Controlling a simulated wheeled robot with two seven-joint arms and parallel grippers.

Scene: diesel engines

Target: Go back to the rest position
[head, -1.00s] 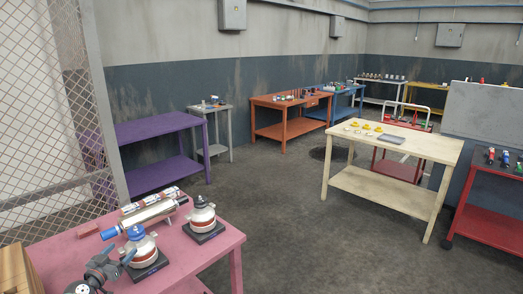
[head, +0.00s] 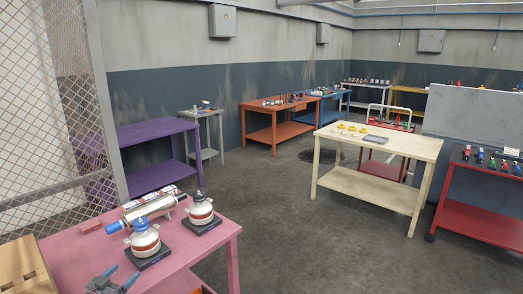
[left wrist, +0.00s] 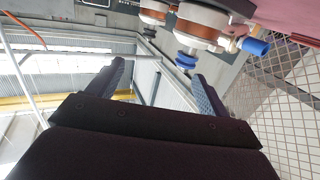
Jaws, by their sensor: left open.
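My left gripper (head: 117,279) is low at the bottom left of the head view, over the near part of the pink table (head: 215,252). Its two grey fingers are apart with nothing between them. In the left wrist view the same gripper (left wrist: 160,88) shows two spread fingers and an empty gap. It is apart from the near white-and-red round unit (head: 146,243), which stands on a dark base. My right gripper is not in view.
A second round unit (head: 201,213) and a metal cylinder with a blue end (head: 148,207) are on the pink table. A wooden block (head: 22,264) is at its left. A mesh fence (head: 50,110) stands behind. Open floor (head: 270,225) lies to the right.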

